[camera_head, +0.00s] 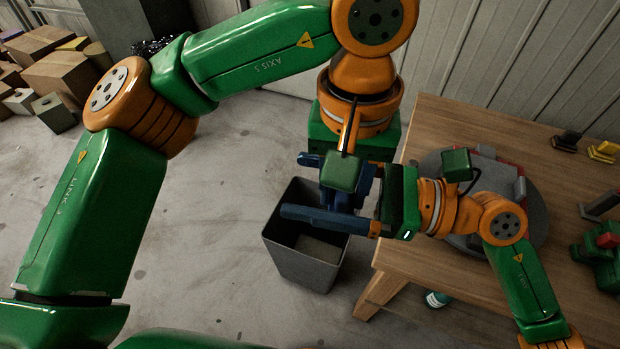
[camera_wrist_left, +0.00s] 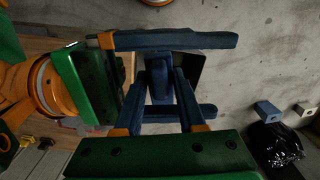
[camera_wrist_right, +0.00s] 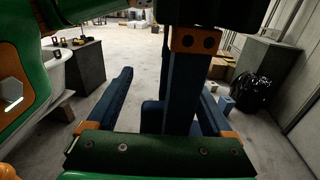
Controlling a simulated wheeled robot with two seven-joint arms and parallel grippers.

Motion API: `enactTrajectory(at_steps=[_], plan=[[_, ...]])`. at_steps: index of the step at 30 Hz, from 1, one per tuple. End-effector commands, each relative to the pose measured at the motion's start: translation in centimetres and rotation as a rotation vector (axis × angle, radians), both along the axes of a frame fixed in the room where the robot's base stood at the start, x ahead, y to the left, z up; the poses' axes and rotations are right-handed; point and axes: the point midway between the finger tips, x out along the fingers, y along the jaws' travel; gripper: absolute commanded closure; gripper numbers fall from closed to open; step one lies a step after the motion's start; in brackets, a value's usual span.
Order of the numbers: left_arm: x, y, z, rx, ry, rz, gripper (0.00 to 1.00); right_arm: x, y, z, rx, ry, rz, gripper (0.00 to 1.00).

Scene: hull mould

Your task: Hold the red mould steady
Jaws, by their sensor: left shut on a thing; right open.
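The red mould (camera_head: 519,168) shows only as red edges around grey parts on a round grey turntable (camera_head: 539,215) on the table. My right arm covers much of it, and neither gripper touches it. My left gripper (camera_head: 348,197) points down beside the table, left of the mould. It is shut on a small blue piece (camera_wrist_left: 159,80), which shows between its blue fingers in the left wrist view. My right gripper (camera_head: 300,187) is open and points left, its fingers on either side of the left gripper's fingers. Whether they touch is unclear.
A dark grey bin (camera_head: 305,268) stands on the floor below the grippers. The wooden table (camera_head: 430,265) carries black and yellow clamps (camera_head: 602,151) and a green device (camera_head: 600,258). Cardboard boxes (camera_head: 62,74) lie at the far left.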

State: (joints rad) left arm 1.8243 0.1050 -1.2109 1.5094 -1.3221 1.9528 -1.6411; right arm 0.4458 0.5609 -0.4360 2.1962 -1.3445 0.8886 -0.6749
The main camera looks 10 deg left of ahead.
Motion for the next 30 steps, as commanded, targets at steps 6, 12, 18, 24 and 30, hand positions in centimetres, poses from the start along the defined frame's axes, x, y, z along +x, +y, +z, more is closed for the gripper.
enactTrajectory(at_steps=[6,12,18,24,30], plan=[[0.00,0.00,0.01,0.000,0.000,0.000,1.00,0.04,0.72,0.02,0.000,0.000,-0.001,0.15],[0.00,0.00,0.01,0.000,0.000,0.000,1.00,0.05,0.68,0.01,0.000,0.000,-0.001,0.37],[0.04,0.01,0.01,0.000,-0.001,0.001,1.00,0.00,0.68,0.01,0.000,0.000,0.001,0.91],[0.08,0.02,0.01,0.000,-0.003,0.003,0.29,-0.06,0.69,0.01,0.000,0.001,0.003,1.00],[0.10,-0.03,0.04,-0.002,-0.003,0.004,0.26,-0.10,0.71,0.01,0.000,0.001,0.004,1.00]])
